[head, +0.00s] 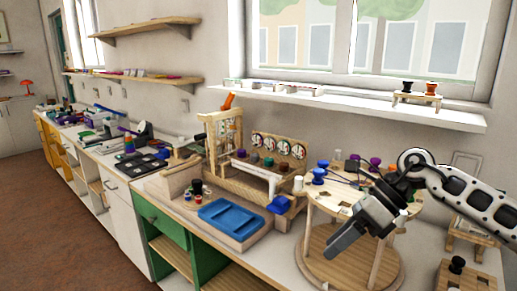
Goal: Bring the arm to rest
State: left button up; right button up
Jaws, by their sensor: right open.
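My right gripper (347,234) hangs from the arm that comes in from the right. It is open, its fingers point down and to the left, and I see nothing held between them. It is in front of a round two-level wooden stand (318,266) and hides part of its top. Blue pegs (320,173) and a purple peg (374,163) stand near the top of that stand. I cannot tell whether the gripper touches the stand. My left gripper is not in view.
A wooden board with a blue tray (222,214) lies left of the stand. A wooden frame with several round dials (278,148) stands behind it. A small board with a black peg (457,264) is at the lower right. A window shelf (345,104) runs above the counter.

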jog(key=s+a+f+m+t+y, duration=0.2)
jog(key=a+m+t+y, duration=0.3)
jog(key=a+m, duration=0.3)
jog(key=s+a+f+m+t+y, duration=0.2)
jog(key=a+m+t+y, duration=0.3)
jog(key=m, duration=0.4)
jog(key=s+d+f+m+t+h, duration=0.1)
jog(key=d+f+m+t+h, duration=0.35)
jog(key=m, duration=0.45)
jog(key=s+d+f+m+t+h, duration=0.25)
jog(key=f+m+h, duration=0.4)
jog(key=m, duration=0.35)
jog(key=s+d+f+m+g+h, duration=0.2)
jog(key=s+d+f+m+g, duration=0.1)
jog(key=s+f+m, duration=0.2)
jog(key=s+d+f+m+g+h, duration=0.3)
jog(key=s+f+m, duration=0.1)
jog(key=s+f, duration=0.4)
notch_tip(320, 180, down, 2)
jog(key=shift+s+f+m, duration=0.15)
jog(key=shift+f+m, duration=0.05)
jog(key=shift+m, duration=0.2)
jog(key=shift+d, duration=0.1)
